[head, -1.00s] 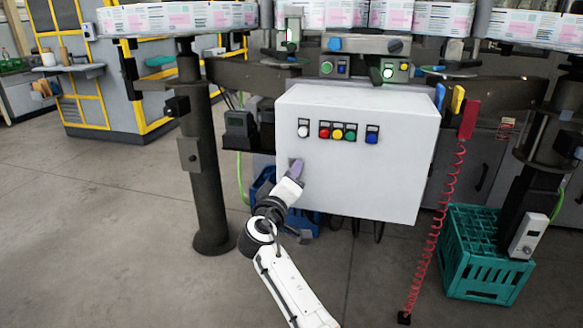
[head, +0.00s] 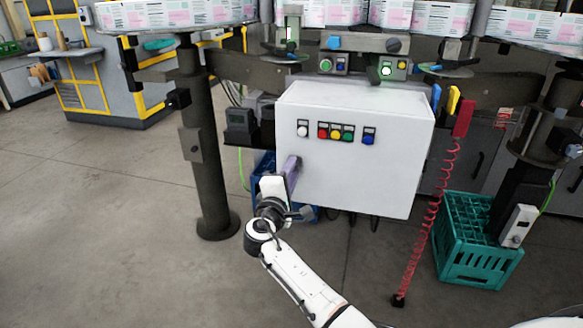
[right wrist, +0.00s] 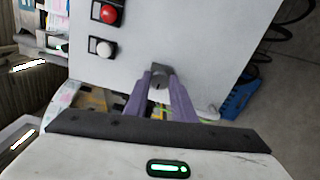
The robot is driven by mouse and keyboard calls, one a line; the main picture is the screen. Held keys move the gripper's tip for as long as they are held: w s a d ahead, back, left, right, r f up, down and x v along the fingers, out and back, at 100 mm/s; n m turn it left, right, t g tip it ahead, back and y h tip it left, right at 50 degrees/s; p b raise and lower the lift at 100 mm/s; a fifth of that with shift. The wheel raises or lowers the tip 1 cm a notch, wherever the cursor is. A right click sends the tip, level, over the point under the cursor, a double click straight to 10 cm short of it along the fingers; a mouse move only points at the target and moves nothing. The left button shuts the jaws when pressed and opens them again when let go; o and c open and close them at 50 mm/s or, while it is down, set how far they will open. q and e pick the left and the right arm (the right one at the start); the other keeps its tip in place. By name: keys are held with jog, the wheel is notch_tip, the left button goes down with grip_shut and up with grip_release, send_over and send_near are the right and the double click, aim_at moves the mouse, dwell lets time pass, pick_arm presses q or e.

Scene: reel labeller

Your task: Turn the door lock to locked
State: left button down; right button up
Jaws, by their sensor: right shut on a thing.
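The white control cabinet (head: 355,175) stands in the middle of the head view, its door facing me. The door lock (right wrist: 160,70), a small grey piece near the door's edge, shows between the purple fingers in the right wrist view. My right gripper (head: 293,165) is at the lower left of the door in the head view, its fingers shut on the lock. The fingers also show in the right wrist view (right wrist: 160,85), one on each side of the lock. In the head view the gripper hides the lock. My left gripper is not in view.
Several push buttons (head: 336,133) sit above the lock on the door. A red coiled hose (head: 428,220) hangs at right, beside a teal crate (head: 478,255). A dark post (head: 205,160) stands left of the cabinet. Open floor lies in front.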

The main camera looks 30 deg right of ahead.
jog(key=shift+n, duration=0.4)
jog(key=o, duration=1.1)
jog(key=shift+c, duration=0.2)
jog(key=p+v, duration=0.1)
jog(key=v, duration=0.9)
jog(key=shift+s+a, duration=0.1)
jog(key=shift+s, duration=0.05)
